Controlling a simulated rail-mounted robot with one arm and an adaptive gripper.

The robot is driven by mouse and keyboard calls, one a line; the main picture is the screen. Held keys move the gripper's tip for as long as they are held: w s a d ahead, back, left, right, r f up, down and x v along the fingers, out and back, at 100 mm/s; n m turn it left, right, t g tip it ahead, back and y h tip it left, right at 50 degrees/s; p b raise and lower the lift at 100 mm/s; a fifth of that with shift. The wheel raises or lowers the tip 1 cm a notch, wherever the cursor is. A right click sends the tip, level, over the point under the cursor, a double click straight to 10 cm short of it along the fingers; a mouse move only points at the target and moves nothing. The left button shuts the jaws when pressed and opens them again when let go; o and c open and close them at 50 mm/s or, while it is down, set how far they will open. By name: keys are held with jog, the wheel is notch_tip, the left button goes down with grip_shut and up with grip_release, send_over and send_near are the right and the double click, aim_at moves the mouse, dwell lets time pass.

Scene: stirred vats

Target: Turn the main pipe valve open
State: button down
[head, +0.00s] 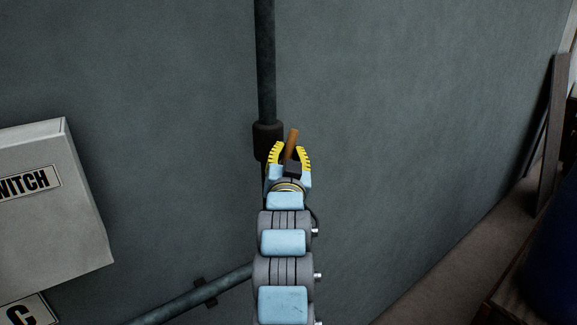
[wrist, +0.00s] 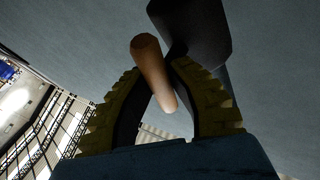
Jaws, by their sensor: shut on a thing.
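The main pipe (head: 265,70) runs down the grey wall, with a dark thicker fitting (head: 268,136) on it. A brown-orange valve handle (head: 292,143) sticks out beside the fitting, tilted with its upper end to the right. My gripper (head: 289,152), with yellow ribbed fingers, is at the handle and shut on it. In the wrist view the handle (wrist: 151,68) lies between the tips of my gripper (wrist: 160,95), and the dark pipe fitting (wrist: 195,35) is close behind. The handle's root is hidden behind my gripper in the head view.
A thin pipe (head: 190,300) slopes along the lower wall. Boards (head: 549,130) lean at the far right, near a dark blue object (head: 555,260).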

jog(key=shift+f+n+t+y+b, duration=0.1)
jog(key=shift+n+t+y+b, duration=0.3)
jog(key=shift+n+b, duration=0.5)
jog(key=shift+f+n+t+y+b, duration=0.1)
jog(key=shift+n+t+y+b, duration=0.1)
jog(key=shift+n+t+b, duration=0.55)
jog(key=shift+n, duration=0.35)
jog(key=shift+r, duration=0.2)
jog(key=c, duration=0.9)
grip_release()
jog(key=shift+s, duration=0.1)
jog(key=shift+v, duration=5.9)
jog(key=shift+d, duration=0.15)
